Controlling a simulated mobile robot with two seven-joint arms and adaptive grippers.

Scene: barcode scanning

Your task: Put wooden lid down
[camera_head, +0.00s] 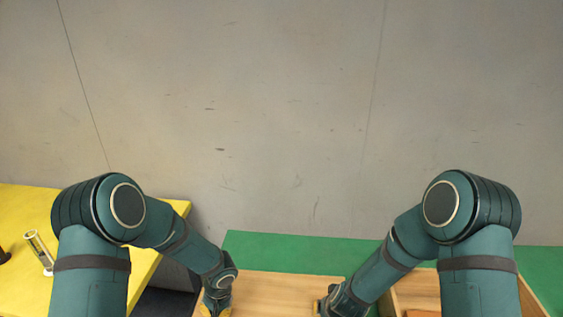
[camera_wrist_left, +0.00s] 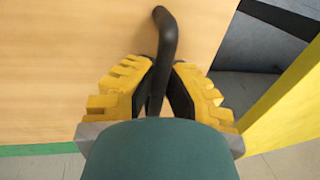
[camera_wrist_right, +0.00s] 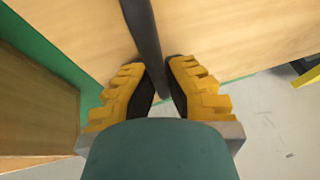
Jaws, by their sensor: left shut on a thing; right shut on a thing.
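The light wooden lid (camera_head: 285,290) lies between my two arms at the bottom of the head view; its near part is cut off. It also fills much of the left wrist view (camera_wrist_left: 60,70) and the right wrist view (camera_wrist_right: 230,35). My left gripper (camera_wrist_left: 158,75) is shut on a black handle (camera_wrist_left: 166,35) of the lid. My right gripper (camera_wrist_right: 155,75) is shut on another black handle (camera_wrist_right: 142,25). The lid is over or on the green tabletop (camera_head: 300,250); I cannot tell whether it touches it.
An open wooden box (camera_head: 398,300) stands on the green tabletop at right, close beside my right gripper. A yellow table (camera_head: 30,205) stands at left, with a small clear cylinder (camera_head: 38,248) on it. A dark gap separates the tables. A grey wall (camera_head: 280,110) is behind.

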